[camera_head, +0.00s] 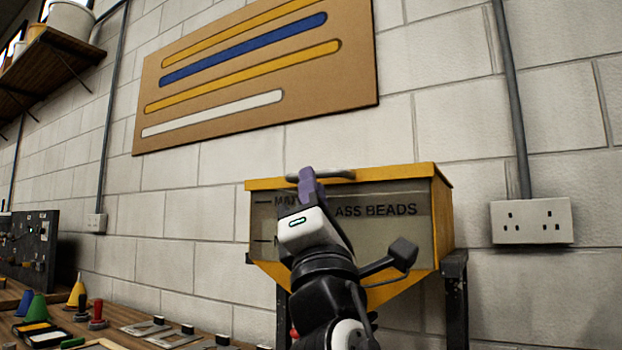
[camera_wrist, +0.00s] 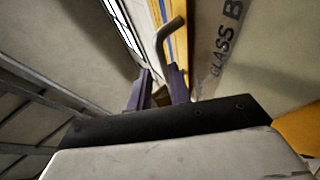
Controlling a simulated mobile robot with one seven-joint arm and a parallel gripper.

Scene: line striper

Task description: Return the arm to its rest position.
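My gripper (camera_head: 308,178) is raised in front of the glass beads hopper, its purple fingers overlapping the lid handle (camera_head: 335,175) in the head view. The yellow-rimmed hopper (camera_head: 432,225) has a grey front panel lettered "GLASS BEADS", partly hidden by my arm. Its lid looks closed.
A brown board (camera_head: 358,60) with coloured stripes hangs on the block wall above. A white socket (camera_head: 532,221) is at the right. A workbench (camera_head: 130,310) with cones and small tools is at lower left, below a shelf (camera_head: 45,60) with tubs.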

